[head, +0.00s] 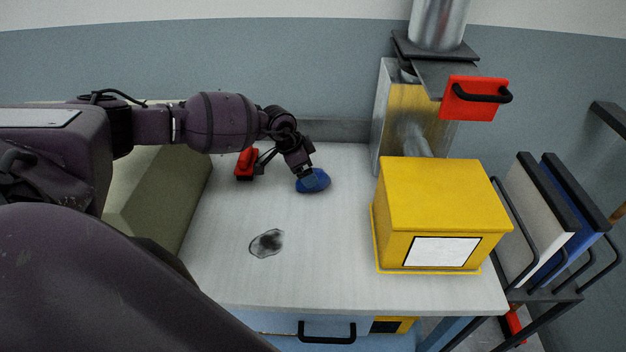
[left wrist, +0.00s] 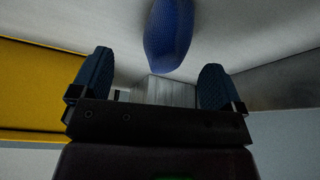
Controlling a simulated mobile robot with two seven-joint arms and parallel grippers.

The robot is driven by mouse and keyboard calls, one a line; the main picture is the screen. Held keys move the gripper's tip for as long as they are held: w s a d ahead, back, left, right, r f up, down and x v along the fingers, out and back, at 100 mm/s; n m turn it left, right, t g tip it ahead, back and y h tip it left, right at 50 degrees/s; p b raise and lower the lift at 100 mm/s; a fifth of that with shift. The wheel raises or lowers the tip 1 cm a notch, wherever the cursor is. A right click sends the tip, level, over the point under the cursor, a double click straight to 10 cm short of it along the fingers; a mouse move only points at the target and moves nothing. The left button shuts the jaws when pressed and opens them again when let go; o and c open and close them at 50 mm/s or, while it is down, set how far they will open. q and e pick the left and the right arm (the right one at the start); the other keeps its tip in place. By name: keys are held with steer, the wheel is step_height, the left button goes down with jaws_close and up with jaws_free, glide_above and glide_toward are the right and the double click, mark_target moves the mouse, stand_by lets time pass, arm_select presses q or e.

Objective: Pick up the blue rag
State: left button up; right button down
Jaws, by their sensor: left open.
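The blue rag (head: 318,183) lies crumpled on the pale worktop (head: 330,260), towards the back and left of the yellow box. My left gripper (head: 307,178) points down at the rag from its back-left side and partly covers it. In the left wrist view the rag (left wrist: 168,36) shows at the top middle, beyond the gap between the fingers. The two fingers of my left gripper (left wrist: 153,80) are spread apart with nothing between them. I cannot tell whether a finger touches the rag. My right gripper is not in view.
A yellow box (head: 440,195) with a white label stands at the worktop's right. A dark grey patch (head: 267,243) marks the front left. A metal duct machine (head: 405,110) stands at the back right. The front middle is clear.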

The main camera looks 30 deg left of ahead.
arm_select(q)
steer(key=shift+w+x, duration=0.2)
steer(key=shift+x, duration=1.1)
steer(key=shift+w+x, duration=0.2)
steer(key=shift+x, duration=1.15)
steer(key=shift+a+r, duration=0.1)
steer(key=shift+a, duration=0.15)
steer(key=c, duration=1)
steer(key=shift+r, duration=0.1)
step_height(320, 180, up, 20)
steer(key=shift+f, duration=0.1)
